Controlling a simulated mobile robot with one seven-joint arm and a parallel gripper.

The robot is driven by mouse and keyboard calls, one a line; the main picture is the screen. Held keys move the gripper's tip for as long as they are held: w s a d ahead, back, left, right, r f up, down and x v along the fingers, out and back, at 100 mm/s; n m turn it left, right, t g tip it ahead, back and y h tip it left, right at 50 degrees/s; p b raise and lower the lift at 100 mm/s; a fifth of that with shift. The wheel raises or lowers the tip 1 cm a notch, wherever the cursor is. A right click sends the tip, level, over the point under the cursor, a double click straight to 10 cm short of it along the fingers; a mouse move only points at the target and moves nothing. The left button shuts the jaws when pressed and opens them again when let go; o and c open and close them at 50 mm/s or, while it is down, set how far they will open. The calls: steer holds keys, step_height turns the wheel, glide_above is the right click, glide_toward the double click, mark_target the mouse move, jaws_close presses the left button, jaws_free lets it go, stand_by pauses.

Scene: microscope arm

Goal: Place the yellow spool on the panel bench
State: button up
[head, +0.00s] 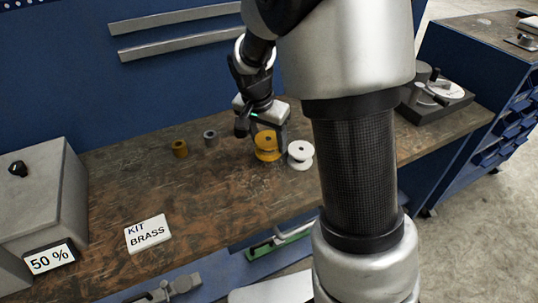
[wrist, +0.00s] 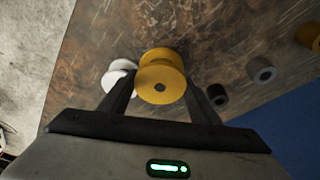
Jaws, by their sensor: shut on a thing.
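The yellow spool (head: 266,146) is between the fingers of my gripper (head: 268,137), over the worn brown top of the bench (head: 215,195) in front of the blue panel. In the wrist view the yellow spool (wrist: 160,82) sits between the two dark fingers of my gripper (wrist: 161,103), its round end with the centre hole facing the camera. My gripper is shut on it. I cannot tell whether the spool touches the bench top or hangs just above it.
A white spool (head: 301,155) stands close to the right of the yellow one. A brass bushing (head: 180,148) and a grey bushing (head: 210,138) stand to the left. A "KIT BRASS" card (head: 148,233) lies nearer the front. A grey box (head: 42,195) stands at far left.

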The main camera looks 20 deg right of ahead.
mark_target(268, 152)
steer(key=shift+f+b, duration=0.3)
steer(key=shift+f, duration=2.1)
steer(key=shift+f, duration=0.2)
steer(key=o, duration=1.2)
